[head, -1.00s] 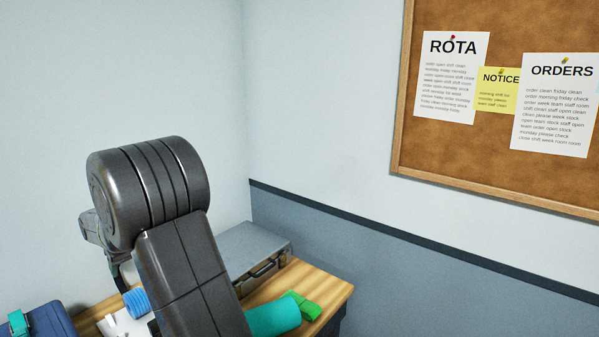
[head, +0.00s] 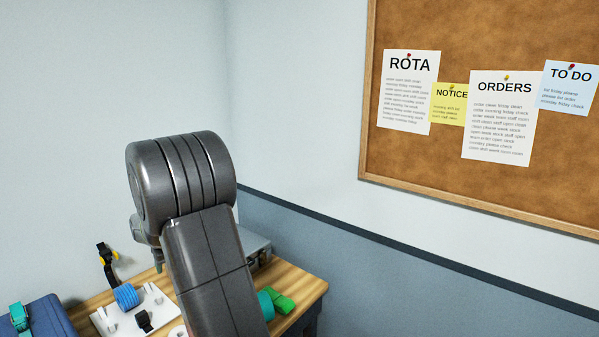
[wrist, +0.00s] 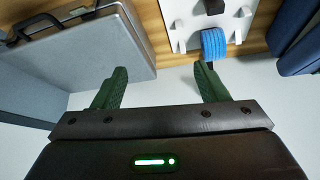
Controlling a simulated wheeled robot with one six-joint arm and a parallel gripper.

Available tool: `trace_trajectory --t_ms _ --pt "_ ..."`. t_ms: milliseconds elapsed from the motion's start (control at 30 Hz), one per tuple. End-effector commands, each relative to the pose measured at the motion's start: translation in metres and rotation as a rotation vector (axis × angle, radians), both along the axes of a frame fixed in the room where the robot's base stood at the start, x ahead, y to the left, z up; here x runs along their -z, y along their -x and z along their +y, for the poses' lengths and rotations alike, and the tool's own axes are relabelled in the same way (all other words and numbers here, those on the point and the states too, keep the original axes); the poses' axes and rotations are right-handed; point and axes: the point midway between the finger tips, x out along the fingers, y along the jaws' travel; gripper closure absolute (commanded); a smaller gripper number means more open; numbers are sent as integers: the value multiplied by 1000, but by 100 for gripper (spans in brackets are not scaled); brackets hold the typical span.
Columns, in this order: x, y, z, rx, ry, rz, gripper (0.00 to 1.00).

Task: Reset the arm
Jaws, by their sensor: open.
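My gripper (wrist: 158,84) shows in the wrist view, its two green fingers wide apart with nothing between them. Beyond the fingertips lie a pale wall, a grey case and a white board; none of them is between the fingers. In the head view my own dark arm fills the middle foreground, raised and bent, and the gripper itself is hidden there.
The wooden bench (head: 297,292) holds the grey case (wrist: 95,60), white board (head: 103,320), blue strap roll (head: 126,296), teal roll (head: 265,305) and green item (head: 281,301). A navy case (head: 45,318) is left. A cork board (head: 480,190) hangs right.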

Motion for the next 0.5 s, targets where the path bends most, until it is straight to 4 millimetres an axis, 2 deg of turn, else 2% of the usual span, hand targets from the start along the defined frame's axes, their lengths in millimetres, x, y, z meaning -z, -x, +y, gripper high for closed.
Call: trace_trajectory --t_ms 500 --pt "25 -28 -95 161 0 1 33"
